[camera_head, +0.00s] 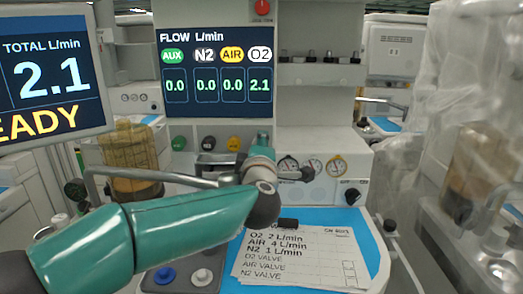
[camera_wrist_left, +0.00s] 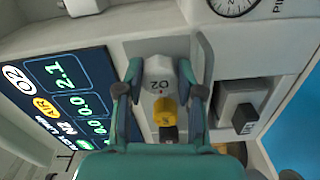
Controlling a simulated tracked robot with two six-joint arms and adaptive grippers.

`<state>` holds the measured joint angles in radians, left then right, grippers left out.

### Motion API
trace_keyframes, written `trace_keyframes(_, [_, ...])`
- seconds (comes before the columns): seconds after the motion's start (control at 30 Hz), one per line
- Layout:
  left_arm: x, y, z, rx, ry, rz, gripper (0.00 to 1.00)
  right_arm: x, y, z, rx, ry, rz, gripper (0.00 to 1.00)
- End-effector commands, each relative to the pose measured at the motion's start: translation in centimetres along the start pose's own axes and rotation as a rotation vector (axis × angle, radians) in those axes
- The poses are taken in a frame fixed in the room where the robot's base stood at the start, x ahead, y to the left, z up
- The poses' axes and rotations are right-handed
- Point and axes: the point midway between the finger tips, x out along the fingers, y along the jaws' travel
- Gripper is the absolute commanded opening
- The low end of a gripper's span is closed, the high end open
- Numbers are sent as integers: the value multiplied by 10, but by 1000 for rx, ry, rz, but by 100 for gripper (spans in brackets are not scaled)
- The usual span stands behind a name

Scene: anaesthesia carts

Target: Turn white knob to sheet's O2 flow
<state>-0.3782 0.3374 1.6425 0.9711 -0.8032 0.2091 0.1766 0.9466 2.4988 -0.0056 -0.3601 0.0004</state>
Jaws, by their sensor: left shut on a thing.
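My left gripper (camera_head: 262,150) is at the knob row under the flow display and hides the white knob in the head view. In the left wrist view, my left gripper (camera_wrist_left: 158,92) is shut on the white knob (camera_wrist_left: 157,68), beside the O2 label. The flow display (camera_head: 217,72) reads O2 2.1, with AUX, N2 and AIR at 0.0. The paper sheet (camera_head: 300,258) lists O2 2, AIR 4 and N2 1 L/min. My right gripper is not in view.
Green (camera_head: 179,142), black (camera_head: 208,142) and yellow (camera_head: 233,142) knobs sit left of my gripper. Round gauges (camera_head: 314,166) are to its right. The sheet lies on a blue work surface (camera_head: 352,217). A monitor (camera_head: 50,75) showing TOTAL 2.1 stands at the left.

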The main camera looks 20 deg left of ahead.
Motion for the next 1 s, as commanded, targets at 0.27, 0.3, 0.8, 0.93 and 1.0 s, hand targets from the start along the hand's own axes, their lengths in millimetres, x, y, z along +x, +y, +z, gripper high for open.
trace_keyframes(0.27, [1,-5,-2,-4,6,-11,2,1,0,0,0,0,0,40])
trace_keyframes(0.3, [1,-5,-2,-4,6,-11,2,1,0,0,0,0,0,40])
trace_keyframes(0.8, [-8,-2,0,-2,1,-5,48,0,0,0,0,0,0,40])
trace_keyframes(0.93, [-25,-2,0,-3,0,-5,48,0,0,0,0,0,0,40])
trace_keyframes(1.0, [-38,-2,0,-4,0,-4,48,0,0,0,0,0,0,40])
